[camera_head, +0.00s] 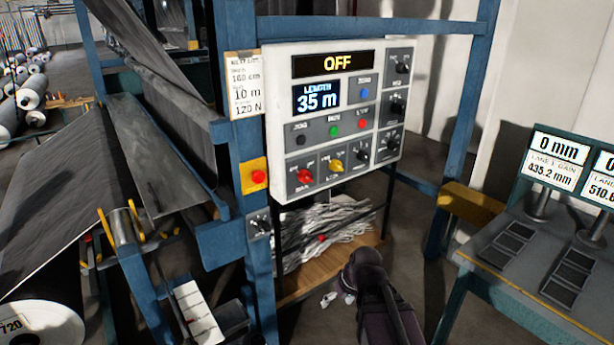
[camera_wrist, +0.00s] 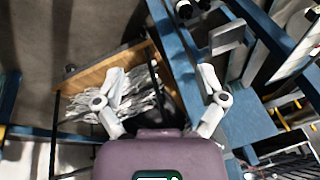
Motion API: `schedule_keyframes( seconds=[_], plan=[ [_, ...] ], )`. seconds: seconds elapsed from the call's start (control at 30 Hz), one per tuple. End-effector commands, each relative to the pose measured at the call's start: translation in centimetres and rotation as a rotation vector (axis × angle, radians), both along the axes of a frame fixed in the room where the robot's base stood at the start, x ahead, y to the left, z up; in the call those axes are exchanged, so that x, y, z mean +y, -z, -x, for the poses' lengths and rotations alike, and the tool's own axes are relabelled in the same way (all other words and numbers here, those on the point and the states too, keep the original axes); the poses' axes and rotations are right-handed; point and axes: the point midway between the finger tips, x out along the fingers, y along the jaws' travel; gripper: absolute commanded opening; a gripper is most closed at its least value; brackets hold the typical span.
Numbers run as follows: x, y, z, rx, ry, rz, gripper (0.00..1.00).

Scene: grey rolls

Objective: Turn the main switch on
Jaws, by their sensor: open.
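The control panel (camera_head: 340,118) is a white upright box on a blue frame, and its top display (camera_head: 338,64) reads OFF. A red rotary knob (camera_head: 304,176) sits at its lower left; the small label under it looks like MAIN. A yellow knob (camera_head: 335,166) is to its right. My gripper (camera_head: 338,299) is low in front of the frame, below the panel and apart from it, partly hidden by my arm. In the wrist view my gripper (camera_wrist: 160,88) has its two fingers spread wide with nothing between them. The panel's controls do not show clearly in the wrist view.
A red stop button (camera_head: 258,177) on a yellow plate is left of the panel. A shelf with white scraps (camera_head: 325,232) stands below. A blue post (camera_head: 240,150) borders the left, and a table with displays (camera_head: 530,250) the right.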

Motion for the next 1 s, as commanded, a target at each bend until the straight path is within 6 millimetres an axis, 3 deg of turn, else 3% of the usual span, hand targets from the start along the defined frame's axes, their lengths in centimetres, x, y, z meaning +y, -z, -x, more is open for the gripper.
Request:
schedule_keyframes(
  seconds=[0.23,0.5,0.8,1.0],
  plan=[
    [3.1,-5.0,-4.6,-0.300,-0.168,-0.222,0.91],
    [4.1,-11.6,-9.2,-0.675,-0.242,-0.369,0.91],
    [1.9,-19.2,-13.6,-1.073,-0.183,-0.400,0.91],
    [-0.2,-22.4,-15.3,-1.235,-0.112,-0.369,0.91]
  ],
)
